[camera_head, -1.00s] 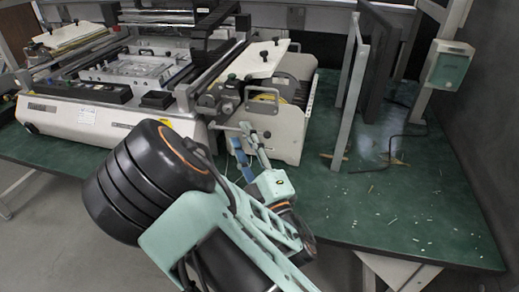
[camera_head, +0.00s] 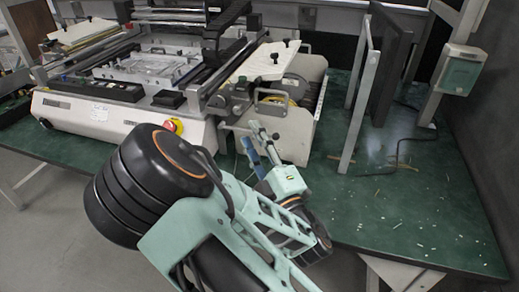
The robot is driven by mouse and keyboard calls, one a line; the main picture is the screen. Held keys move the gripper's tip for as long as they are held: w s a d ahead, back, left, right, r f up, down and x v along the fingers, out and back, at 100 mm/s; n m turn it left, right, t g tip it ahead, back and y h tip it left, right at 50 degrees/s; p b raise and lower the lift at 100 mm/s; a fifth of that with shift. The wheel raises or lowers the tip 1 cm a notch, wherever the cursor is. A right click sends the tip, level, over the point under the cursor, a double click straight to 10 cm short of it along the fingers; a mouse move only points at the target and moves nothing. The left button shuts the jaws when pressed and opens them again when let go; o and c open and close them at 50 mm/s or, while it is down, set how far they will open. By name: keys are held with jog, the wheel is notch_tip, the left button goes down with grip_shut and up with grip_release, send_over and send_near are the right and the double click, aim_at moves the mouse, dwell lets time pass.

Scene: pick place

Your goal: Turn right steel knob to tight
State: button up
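A large light-grey bench machine (camera_head: 112,127) stands on the green table at left and centre. Small round steel-coloured fittings (camera_head: 240,88) sit on its right side, beside a white plate (camera_head: 262,62) with two black knobs. I cannot tell for certain which fitting is the right steel knob, nor whether it is tight. My gripper (camera_head: 253,138) is in front of the machine's right unit, below these fittings in the picture. Its two slim fingers, one grey and one with blue, are apart with nothing visible between them. It appears clear of the fittings.
A curved metal handle (camera_head: 272,92) projects from the right unit. A red button (camera_head: 172,125) is on the machine's front. An upright grey post (camera_head: 357,105) and dark panel (camera_head: 391,70) stand at right. The green table (camera_head: 400,205) has bare room at front right, with small scraps.

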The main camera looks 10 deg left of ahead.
jog(key=shift+p+v, duration=1.7)
jog(key=shift+p, duration=0.4)
jog(key=shift+d, duration=0.1)
